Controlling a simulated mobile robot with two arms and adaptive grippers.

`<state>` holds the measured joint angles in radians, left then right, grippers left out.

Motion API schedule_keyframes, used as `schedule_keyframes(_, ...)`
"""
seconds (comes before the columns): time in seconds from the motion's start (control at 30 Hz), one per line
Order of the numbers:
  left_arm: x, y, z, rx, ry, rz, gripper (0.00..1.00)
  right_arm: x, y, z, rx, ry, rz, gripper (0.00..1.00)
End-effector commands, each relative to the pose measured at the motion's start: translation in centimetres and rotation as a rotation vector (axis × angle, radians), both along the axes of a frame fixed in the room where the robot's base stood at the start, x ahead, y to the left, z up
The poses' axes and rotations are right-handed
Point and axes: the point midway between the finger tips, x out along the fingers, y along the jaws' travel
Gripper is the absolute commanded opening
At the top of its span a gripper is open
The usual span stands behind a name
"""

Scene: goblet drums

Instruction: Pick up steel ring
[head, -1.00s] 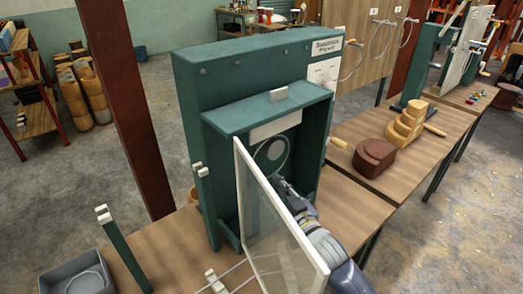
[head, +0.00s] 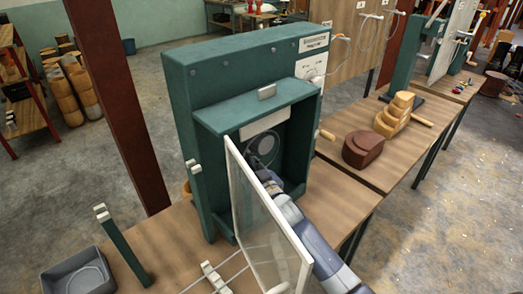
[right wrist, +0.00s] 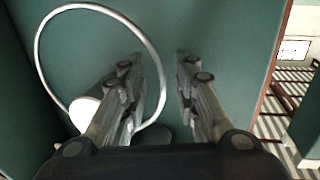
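The steel ring (right wrist: 37,45) is a thin shiny hoop against the green back wall in the right wrist view. In the head view it shows as a faint hoop (head: 278,147) inside the green cabinet (head: 210,92). My right gripper (right wrist: 157,58) is open. In the wrist view the ring's right side runs between its two fingers, and the left finger overlaps the hoop; I cannot tell whether they touch. In the head view my right gripper (head: 268,178) is inside the cabinet, partly hidden by the open clear door. My left gripper is not in view.
The white-framed clear door (head: 262,225) stands open close beside my right arm. A pale round disc (right wrist: 84,112) sits within the ring's outline. A grey bin (head: 55,272) and a green post (head: 125,246) stand at left. Wooden drum forms (head: 362,150) stand right.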

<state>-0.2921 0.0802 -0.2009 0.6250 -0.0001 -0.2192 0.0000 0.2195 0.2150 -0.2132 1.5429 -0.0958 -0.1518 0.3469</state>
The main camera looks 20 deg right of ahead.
Motion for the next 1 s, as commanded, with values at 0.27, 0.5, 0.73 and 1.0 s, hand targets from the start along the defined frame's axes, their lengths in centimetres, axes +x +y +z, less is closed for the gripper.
schedule_keyframes(0.27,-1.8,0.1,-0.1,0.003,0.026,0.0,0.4,0.3,0.1,0.0,0.0,-0.001,0.0,0.28)
schedule_keyframes(0.5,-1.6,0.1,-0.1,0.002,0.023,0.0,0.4,0.3,0.0,0.0,0.0,0.0,0.0,0.0)
schedule_keyframes(0.73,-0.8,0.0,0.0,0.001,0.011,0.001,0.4,0.3,0.0,0.0,0.0,-0.001,0.0,0.0)
schedule_keyframes(1.0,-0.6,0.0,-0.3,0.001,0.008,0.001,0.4,0.3,0.0,0.7,-0.001,-0.003,0.0,0.0)
